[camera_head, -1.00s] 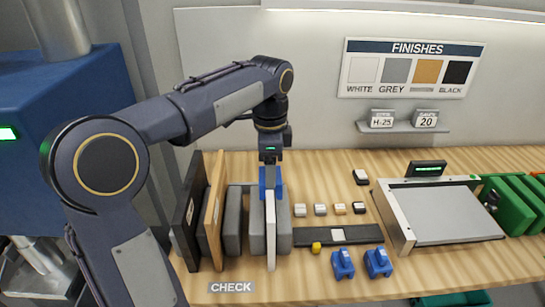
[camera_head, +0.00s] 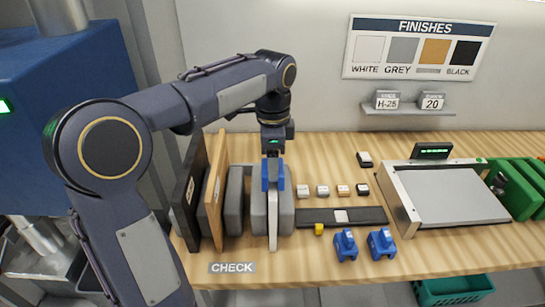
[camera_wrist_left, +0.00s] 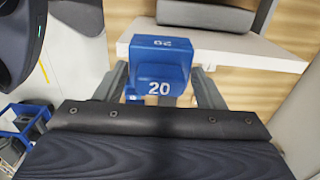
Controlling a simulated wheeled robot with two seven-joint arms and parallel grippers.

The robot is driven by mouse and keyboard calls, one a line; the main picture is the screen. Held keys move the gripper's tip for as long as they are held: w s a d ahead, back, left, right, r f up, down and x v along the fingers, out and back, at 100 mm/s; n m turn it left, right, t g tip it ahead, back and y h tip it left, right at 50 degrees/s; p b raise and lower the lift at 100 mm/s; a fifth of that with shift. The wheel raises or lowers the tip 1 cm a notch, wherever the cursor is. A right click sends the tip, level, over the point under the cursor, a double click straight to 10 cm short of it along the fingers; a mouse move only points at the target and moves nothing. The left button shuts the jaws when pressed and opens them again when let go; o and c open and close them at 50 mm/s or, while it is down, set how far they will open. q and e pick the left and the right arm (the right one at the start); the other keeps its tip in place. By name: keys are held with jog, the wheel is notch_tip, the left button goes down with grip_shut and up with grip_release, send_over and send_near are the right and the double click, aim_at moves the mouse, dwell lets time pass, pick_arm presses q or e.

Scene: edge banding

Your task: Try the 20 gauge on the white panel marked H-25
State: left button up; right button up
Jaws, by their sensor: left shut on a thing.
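My left gripper (camera_head: 272,160) is shut on a blue gauge (camera_head: 272,176) above the rack of panels. In the left wrist view the blue gauge (camera_wrist_left: 160,72) shows the number 20 on its faces, between the gripper's fingers (camera_wrist_left: 160,85). The white panel (camera_head: 272,222) stands upright on edge directly below the gauge, among grey blocks. In the left wrist view the white panel's edge (camera_wrist_left: 255,50) runs right behind the gauge. I cannot tell whether the gauge is seated on it. No H-25 mark is readable on the panel; a small card (camera_head: 387,102) reads H-25. My right gripper is not in view.
Black (camera_head: 188,190) and wood-coloured (camera_head: 215,190) panels stand left of the grey blocks (camera_head: 235,200). Two other blue gauges (camera_head: 345,246) sit front right beside a dark strip (camera_head: 365,216). A grey-topped tray (camera_head: 455,195) stands right. A CHECK label (camera_head: 232,267) marks the front edge.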

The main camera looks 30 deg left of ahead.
pick_arm(q)
jog(key=shift+f+b, duration=0.35)
jog(key=shift+f, duration=0.35)
dwell(0.8)
jog(key=o, duration=1.1)
jog(key=shift+o, duration=0.2)
jog(key=shift+r+p, duration=1.4)
jog(key=shift+r, duration=0.05)
jog(key=shift+r+p, duration=0.6)
jog(key=shift+r, duration=1.95)
